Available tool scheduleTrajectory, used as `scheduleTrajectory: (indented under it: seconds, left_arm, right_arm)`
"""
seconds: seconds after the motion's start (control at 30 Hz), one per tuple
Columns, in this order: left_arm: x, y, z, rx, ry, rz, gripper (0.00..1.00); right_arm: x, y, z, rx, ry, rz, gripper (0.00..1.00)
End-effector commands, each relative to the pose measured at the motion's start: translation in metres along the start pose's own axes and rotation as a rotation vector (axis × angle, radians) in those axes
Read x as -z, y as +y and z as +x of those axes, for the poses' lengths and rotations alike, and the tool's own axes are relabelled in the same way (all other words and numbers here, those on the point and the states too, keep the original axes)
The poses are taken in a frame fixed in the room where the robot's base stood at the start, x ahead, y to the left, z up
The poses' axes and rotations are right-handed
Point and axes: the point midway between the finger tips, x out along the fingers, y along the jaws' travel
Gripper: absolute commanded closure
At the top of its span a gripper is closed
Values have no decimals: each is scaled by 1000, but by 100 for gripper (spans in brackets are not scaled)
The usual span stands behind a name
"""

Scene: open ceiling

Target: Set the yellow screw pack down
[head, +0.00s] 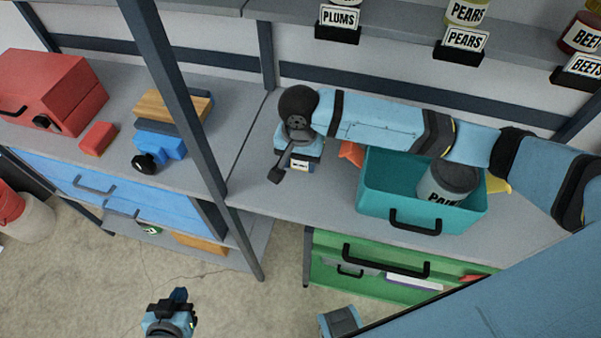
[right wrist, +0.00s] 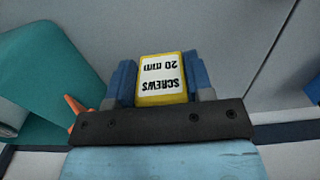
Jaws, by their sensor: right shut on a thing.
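The yellow screw pack (right wrist: 162,99) has a white label reading "SCREWS 20 mm", upside down in the right wrist view. It sits between the two blue fingers of my right gripper (head: 299,153), which is shut on it. In the head view only a small labelled part of the pack (head: 301,166) shows, over the grey worktop (head: 262,190) left of the teal crate. I cannot tell whether the pack touches the worktop. My left gripper (head: 180,296) is low at the bottom of the head view, over the floor, with nothing visible in it; its opening is unclear.
The teal crate (head: 375,205) holds a paint can (head: 447,183). Below it, a green drawer (head: 375,282) stands open. On the left bench are a red toolbox (head: 50,92), a red block (head: 98,138) and blue items (head: 160,146). A dark post (head: 185,110) separates the benches.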

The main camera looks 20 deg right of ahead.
Motion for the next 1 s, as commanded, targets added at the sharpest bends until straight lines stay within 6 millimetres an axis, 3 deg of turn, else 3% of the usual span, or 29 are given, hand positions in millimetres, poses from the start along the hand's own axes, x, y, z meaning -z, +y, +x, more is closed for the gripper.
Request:
scheduleTrajectory:
  seconds: [0.27, 0.5, 0.87, 0.9, 1.0]
  left_arm:
    - [-1, 0, 0, 0, -1, 1, 100]
    - [-1, -1, 1, 0, -1, 1, 100]
    - [0, -1, -1, 1, -1, 1, 100]
    - [1, -1, -1, 1, -1, 1, 100]
    - [0, -1, 0, 1, 0, 1, 100]
  right_arm:
    - [0, 0, 24, 0, 0, 0, 78]
    - [0, 0, 57, 0, 0, 1, 78]
    - [0, 0, 62, 0, -1, 0, 78]
    - [0, 0, 63, 0, -1, 0, 50]
    - [0, 0, 63, 1, 0, 0, 27]
